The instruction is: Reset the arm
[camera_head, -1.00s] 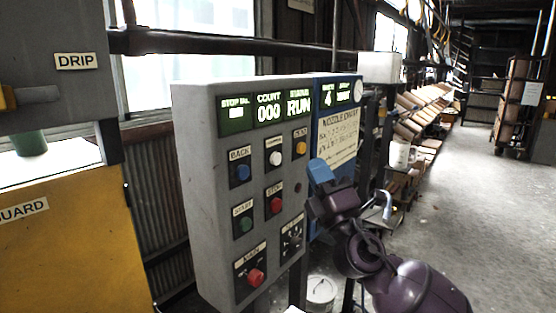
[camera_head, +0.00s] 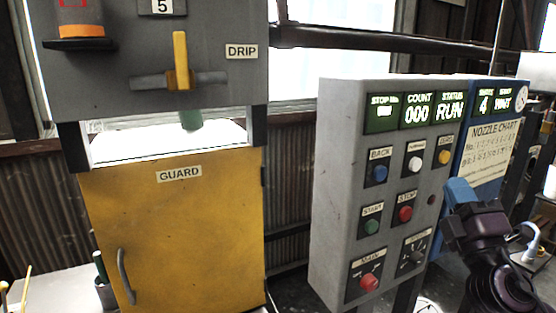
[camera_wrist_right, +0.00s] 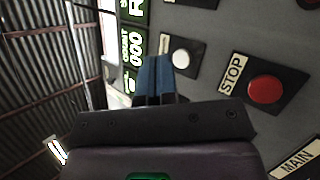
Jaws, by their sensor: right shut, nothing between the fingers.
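My right gripper (camera_head: 461,191) has blue fingers and a dark purple arm behind it. It stands at the right of the head view, in front of the control panel's right edge. In the right wrist view its blue fingers (camera_wrist_right: 153,78) are together with nothing between them, apart from the panel face. My left gripper is not in view.
The grey control panel (camera_head: 334,150) has several buttons, including a red STOP button (camera_head: 405,213), and its display reads COUNT 000 and STATUS RUN. A blue nozzle chart board (camera_head: 480,165) is beside it. A yellow GUARD door (camera_head: 190,230) with a handle stands left, below a grey DRIP unit (camera_head: 225,85).

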